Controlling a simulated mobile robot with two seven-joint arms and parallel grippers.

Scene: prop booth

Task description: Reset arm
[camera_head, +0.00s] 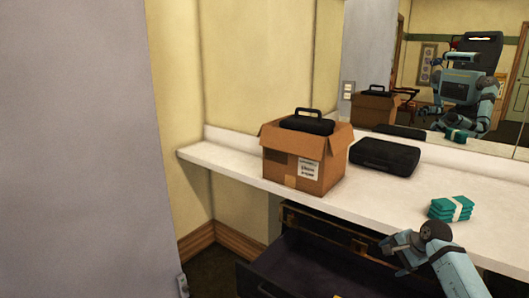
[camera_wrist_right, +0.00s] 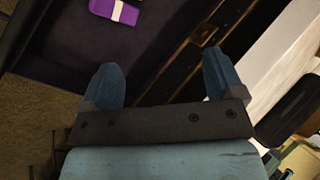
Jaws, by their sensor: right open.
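My right gripper (camera_head: 393,252) is in front of the counter at the lower right of the head view, near the open dark drawer (camera_head: 300,262). In the right wrist view the gripper's two blue fingers (camera_wrist_right: 160,70) are spread wide apart with nothing between them. Beyond the fingertips the drawer's dark interior (camera_wrist_right: 60,50) shows, with a purple item with a pale band (camera_wrist_right: 115,10) lying in it. My left gripper is not in view, apart from what the mirror may reflect.
The white counter (camera_head: 225,160) holds a cardboard box (camera_head: 300,168) with a black case (camera_head: 307,124) in its top, a flat black case (camera_head: 385,156) and a banded teal bundle (camera_head: 451,208). A mirror (camera_head: 425,50) stands behind. A grey panel (camera_head: 80,150) fills the left.

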